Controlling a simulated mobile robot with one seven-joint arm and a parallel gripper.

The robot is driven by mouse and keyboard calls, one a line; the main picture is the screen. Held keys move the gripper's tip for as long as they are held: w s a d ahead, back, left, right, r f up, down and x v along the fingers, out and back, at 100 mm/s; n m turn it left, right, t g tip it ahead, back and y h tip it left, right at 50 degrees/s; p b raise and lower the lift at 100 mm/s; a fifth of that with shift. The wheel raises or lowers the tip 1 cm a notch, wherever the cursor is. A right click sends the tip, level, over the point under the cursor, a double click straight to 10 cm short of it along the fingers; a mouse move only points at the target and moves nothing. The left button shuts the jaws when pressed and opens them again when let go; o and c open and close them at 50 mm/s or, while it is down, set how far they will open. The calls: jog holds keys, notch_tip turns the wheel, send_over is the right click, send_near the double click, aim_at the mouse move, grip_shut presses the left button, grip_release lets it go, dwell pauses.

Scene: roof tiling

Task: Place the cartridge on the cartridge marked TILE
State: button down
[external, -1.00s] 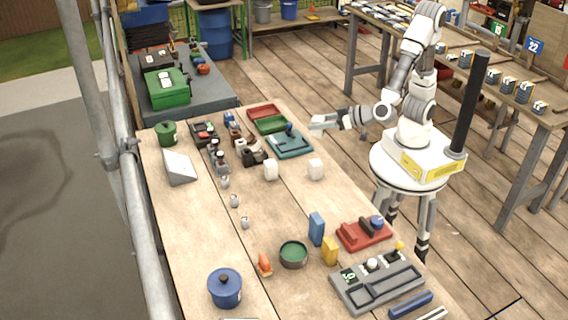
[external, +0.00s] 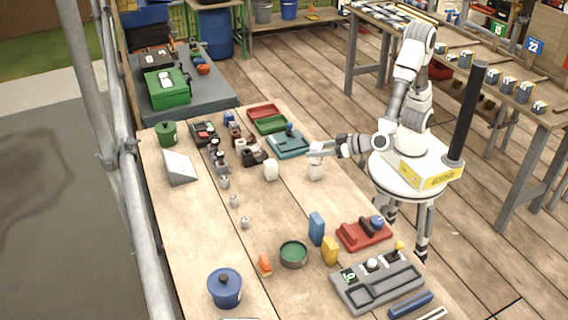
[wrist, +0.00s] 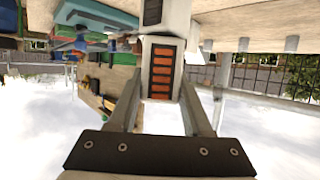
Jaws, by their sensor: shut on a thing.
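Two small white cartridges stand on the wooden table in the external view, one on the left (external: 270,171) and one on the right (external: 316,172). My gripper (external: 315,152) is at the top of the right cartridge, and its jaws are shut on it. The wrist view shows my gripper's fingers (wrist: 162,88) on either side of a white block with an orange slotted face, the held cartridge (wrist: 162,68). A white part with a dark patch (wrist: 165,14) shows beyond it. No TILE marking is readable, and I cannot tell whether the held cartridge is lifted.
A teal tray (external: 290,146) lies close behind the cartridges, with green and red trays beyond. Small grey pieces (external: 234,201) stand to the left. A blue block (external: 316,228), yellow block (external: 330,250) and red holder (external: 365,235) stand nearer the camera. The table between is clear.

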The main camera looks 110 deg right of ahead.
jog(key=shift+f, duration=0.2)
jog(key=shift+c, duration=1.7)
grip_release()
jog(key=shift+r, duration=0.1)
